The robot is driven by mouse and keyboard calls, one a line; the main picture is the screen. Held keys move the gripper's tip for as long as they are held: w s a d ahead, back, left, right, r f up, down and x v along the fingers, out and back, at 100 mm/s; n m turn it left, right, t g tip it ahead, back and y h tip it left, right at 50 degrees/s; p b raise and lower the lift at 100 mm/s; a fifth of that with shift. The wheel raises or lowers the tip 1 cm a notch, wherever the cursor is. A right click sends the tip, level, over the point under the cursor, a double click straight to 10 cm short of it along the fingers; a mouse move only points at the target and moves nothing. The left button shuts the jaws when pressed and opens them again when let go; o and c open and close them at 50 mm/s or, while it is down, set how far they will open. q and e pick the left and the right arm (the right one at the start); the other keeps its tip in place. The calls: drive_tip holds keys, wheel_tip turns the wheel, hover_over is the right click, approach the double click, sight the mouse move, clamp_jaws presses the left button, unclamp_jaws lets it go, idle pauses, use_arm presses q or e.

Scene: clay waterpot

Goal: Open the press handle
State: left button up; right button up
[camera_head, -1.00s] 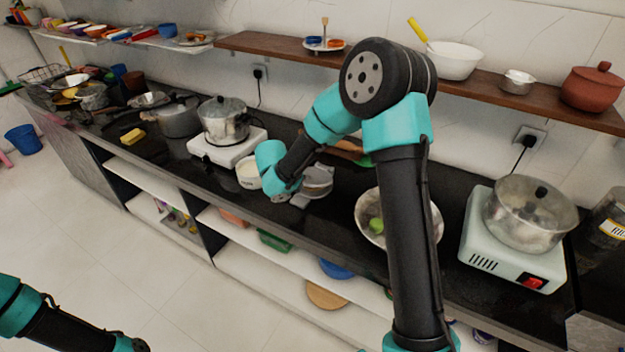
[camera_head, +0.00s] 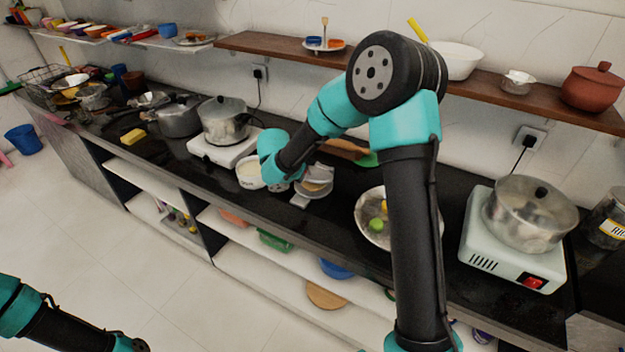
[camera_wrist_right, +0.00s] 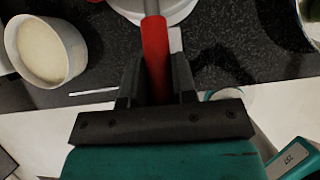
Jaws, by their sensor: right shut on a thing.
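The press (camera_head: 314,190) lies on the dark counter just right of a white bowl. It is pale grey and round, with a tan disc showing inside between its raised upper plate and its base. In the right wrist view its grey edge (camera_wrist_right: 180,14) shows at the top, and its red handle (camera_wrist_right: 154,40) comes down toward me. My right gripper (camera_wrist_right: 157,75) is shut around this red handle, with a dark finger on each side. In the head view my right arm hides part of the handle. My left gripper is out of view; only its arm shows at the lower left.
A white bowl (camera_head: 249,174) stands close left of the press; its pale contents show in the wrist view (camera_wrist_right: 45,48). A pot (camera_head: 222,122) sits on a white stove behind it. A wide bowl (camera_head: 372,229) with vegetables lies to the right.

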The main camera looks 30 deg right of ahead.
drive_tip(key=shift+w+d+r, duration=0.2)
drive_tip(key=shift+d+r, duration=0.1)
drive_tip(key=shift+r, duration=0.25)
drive_tip(key=shift+w+d+r, duration=0.15)
drive_tip(key=shift+d+r, duration=0.15)
drive_tip(key=shift+r, duration=0.35)
drive_tip(key=shift+w+d+r, duration=0.3)
drive_tip(key=shift+d+r, duration=0.2)
drive_tip(key=shift+r, duration=0.15)
drive_tip(key=shift+w+d+r, duration=0.25)
drive_tip(key=shift+d+r, duration=0.25)
drive_tip(key=shift+r, duration=0.15)
drive_tip(key=shift+w+d+r, duration=0.35)
drive_tip(key=shift+d+r, duration=0.25)
drive_tip(key=shift+w+d+r, duration=0.35)
drive_tip(key=shift+d+r, duration=0.2)
drive_tip(key=shift+d, duration=0.05)
drive_tip(key=shift+w+d+r, duration=0.4)
drive_tip(key=shift+d+r, duration=0.1)
drive_tip(key=shift+d, duration=0.2)
drive_tip(key=shift+w+d+r, duration=0.35)
drive_tip(key=shift+d+r, duration=0.1)
drive_tip(key=shift+d, duration=0.2)
